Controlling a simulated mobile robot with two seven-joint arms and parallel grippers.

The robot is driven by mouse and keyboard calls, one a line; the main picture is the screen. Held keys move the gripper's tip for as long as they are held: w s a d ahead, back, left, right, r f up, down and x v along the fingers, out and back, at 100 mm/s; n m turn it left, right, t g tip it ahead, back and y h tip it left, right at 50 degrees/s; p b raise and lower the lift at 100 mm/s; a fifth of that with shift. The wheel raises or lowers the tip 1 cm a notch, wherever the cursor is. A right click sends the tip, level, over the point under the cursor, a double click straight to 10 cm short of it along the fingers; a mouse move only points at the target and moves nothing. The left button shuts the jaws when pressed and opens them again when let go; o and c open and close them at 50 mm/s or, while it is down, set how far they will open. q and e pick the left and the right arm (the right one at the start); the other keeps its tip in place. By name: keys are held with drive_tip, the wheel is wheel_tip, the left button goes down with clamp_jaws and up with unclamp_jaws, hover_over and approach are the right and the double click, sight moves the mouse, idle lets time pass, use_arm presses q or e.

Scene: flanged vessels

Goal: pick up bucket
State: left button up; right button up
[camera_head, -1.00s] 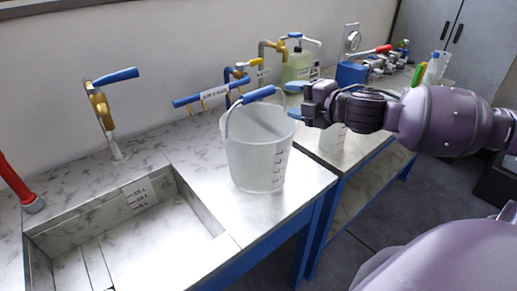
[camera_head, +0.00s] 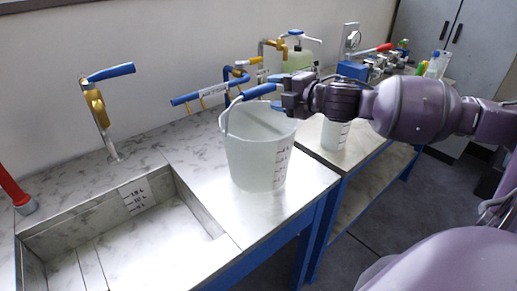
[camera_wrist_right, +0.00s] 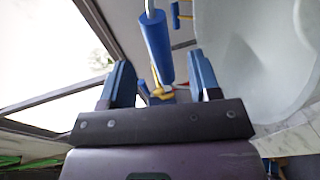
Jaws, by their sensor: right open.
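The bucket (camera_head: 258,155) is translucent white with graduation marks on its side. It stands upright on the marble-look counter beside the sink. Its wire bail is raised, with a blue grip (camera_head: 259,91) above the rim. My right gripper (camera_head: 277,95) is at the right end of this grip, above the bucket's rim. In the right wrist view the gripper (camera_wrist_right: 160,82) is open, and the blue grip (camera_wrist_right: 155,48) lies in line with the gap between its two blue fingers. The bucket's wall (camera_wrist_right: 245,45) fills the right of that view. My left gripper is not in view.
The sink basin (camera_head: 150,250) is at the left, with a blue-handled tap (camera_head: 100,100) behind it. A white beaker (camera_head: 335,133) stands right of the bucket, below my right arm. Bottles and valves stand farther back.

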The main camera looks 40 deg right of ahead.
sight(268, 89)
drive_tip(key=x, duration=0.2)
drive_tip(key=shift+w+d+f+b, duration=0.1)
drive_tip(key=shift+w+d+b, duration=0.1)
drive_tip(key=shift+w+b, duration=0.2)
drive_tip(key=shift+x, duration=1.05)
drive_tip(key=shift+c, duration=0.3)
clamp_jaws()
